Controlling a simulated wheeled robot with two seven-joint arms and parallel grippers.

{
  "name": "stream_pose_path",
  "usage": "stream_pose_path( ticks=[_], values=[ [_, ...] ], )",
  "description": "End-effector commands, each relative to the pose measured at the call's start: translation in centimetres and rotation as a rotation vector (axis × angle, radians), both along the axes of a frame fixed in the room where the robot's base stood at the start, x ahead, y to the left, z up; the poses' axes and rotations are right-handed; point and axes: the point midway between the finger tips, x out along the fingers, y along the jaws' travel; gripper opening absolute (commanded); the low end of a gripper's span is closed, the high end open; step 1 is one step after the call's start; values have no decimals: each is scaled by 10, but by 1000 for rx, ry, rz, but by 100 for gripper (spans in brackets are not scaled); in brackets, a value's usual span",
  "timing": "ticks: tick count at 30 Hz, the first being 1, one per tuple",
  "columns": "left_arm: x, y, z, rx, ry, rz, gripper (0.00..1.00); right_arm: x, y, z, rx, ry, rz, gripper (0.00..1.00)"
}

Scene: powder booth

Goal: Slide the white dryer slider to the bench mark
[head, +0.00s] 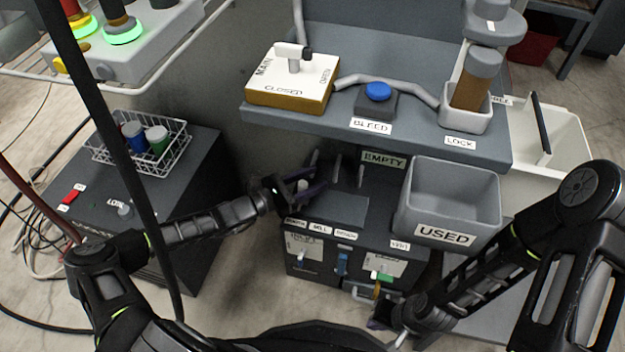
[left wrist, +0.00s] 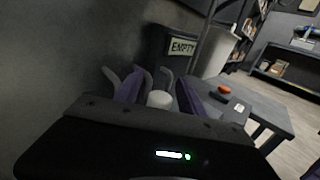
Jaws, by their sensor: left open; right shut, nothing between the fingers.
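The white slider knob (head: 303,186) stands on the dark cabinet under the shelf, toward its left side. My left gripper (head: 312,180) is open, with its purple fingers on either side of the knob. In the left wrist view the white knob (left wrist: 160,99) shows between the two fingers; I cannot tell whether they touch it. A row of small labels runs along the cabinet's front edge, and the right one (head: 346,235) seems to read BENCH. My right gripper (head: 380,321) is shut and empty, low before the cabinet front, partly hidden by its arm.
A grey USED bin (head: 450,200) stands right of the knob. The shelf above holds a yellow-edged valve block (head: 291,78), a blue BLEED button (head: 378,91) and a LOCK holder (head: 466,115). A dark box (head: 190,185) with a wire basket stands left. A dark EMPTY-labelled part (left wrist: 182,46) rises behind.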

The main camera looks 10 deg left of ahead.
Motion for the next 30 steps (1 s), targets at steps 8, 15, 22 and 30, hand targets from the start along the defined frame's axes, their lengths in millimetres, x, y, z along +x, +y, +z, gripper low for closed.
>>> stream_pose_path(
  ticks=[8,15,22,30],
  values=[
    [0,0,0,0,0,0,29,0,0,0,0,0,0,0],
    [0,0,0,0,0,-1,9,0,0,0,0,0,0,0],
    [0,0,0,0,0,-1,0,0,0,0,0,0,0,0],
    [0,0,0,0,0,-1,0,0,0,0,0,0,0,0]
  ],
)
